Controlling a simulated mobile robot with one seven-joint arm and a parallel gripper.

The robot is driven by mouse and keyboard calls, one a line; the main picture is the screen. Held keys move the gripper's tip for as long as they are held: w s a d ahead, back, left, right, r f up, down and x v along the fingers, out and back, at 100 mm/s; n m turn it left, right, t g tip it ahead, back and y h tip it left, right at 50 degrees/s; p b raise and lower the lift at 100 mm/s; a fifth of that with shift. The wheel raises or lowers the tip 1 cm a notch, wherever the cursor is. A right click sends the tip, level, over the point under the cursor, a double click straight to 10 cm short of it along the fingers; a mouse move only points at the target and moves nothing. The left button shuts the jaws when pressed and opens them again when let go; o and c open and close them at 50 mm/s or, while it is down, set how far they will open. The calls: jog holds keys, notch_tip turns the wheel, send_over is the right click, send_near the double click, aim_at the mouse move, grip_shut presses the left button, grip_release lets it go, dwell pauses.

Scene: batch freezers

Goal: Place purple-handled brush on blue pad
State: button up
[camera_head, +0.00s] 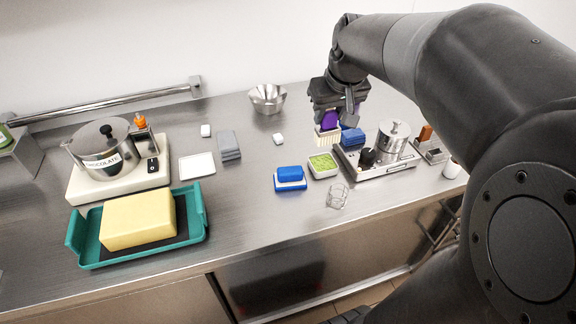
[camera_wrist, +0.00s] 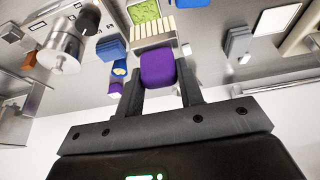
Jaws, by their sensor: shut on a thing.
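My gripper (camera_head: 335,112) is shut on the purple handle of the brush (camera_head: 328,121), bristles facing down. In the wrist view, the purple handle (camera_wrist: 157,69) sits between both fingers, with its cream bristle block (camera_wrist: 153,28) beyond. Whether the bristles touch the counter cannot be told. A blue block-like thing (camera_head: 352,136) is close right of the brush; it shows left of the brush in the wrist view (camera_wrist: 110,48). Which of these is the blue pad is unclear.
A green-filled tray (camera_head: 323,165) is just in front of the brush. A scale with a metal pot (camera_head: 394,138) stands to the right. Grey stacked blocks (camera_head: 229,147), a white tray (camera_head: 197,167) and a teal tray (camera_head: 84,240) with a yellow block are left. A metal bowl (camera_head: 267,98) is behind.

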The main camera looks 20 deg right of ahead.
jog(key=shift+s+d, duration=0.4)
jog(key=shift+s, duration=0.2)
jog(key=shift+s+d, duration=0.35)
jog(key=shift+s, duration=0.25)
jog(key=shift+a+f, duration=0.1)
jog(key=shift+f, duration=0.1)
jog(key=shift+w+a+f, duration=1.1)
jog(key=shift+a+f, duration=0.4)
jog(key=shift+f, duration=0.25)
jog(key=shift+w+a+f, duration=1.05)
jog(key=shift+a+f, duration=0.4)
jog(key=shift+f, duration=0.35)
jog(key=shift+w+a+f, duration=1.1)
jog(key=shift+a+f, duration=0.4)
jog(key=shift+f, duration=0.25)
jog(key=shift+f, duration=0.1)
jog(key=o, duration=1)
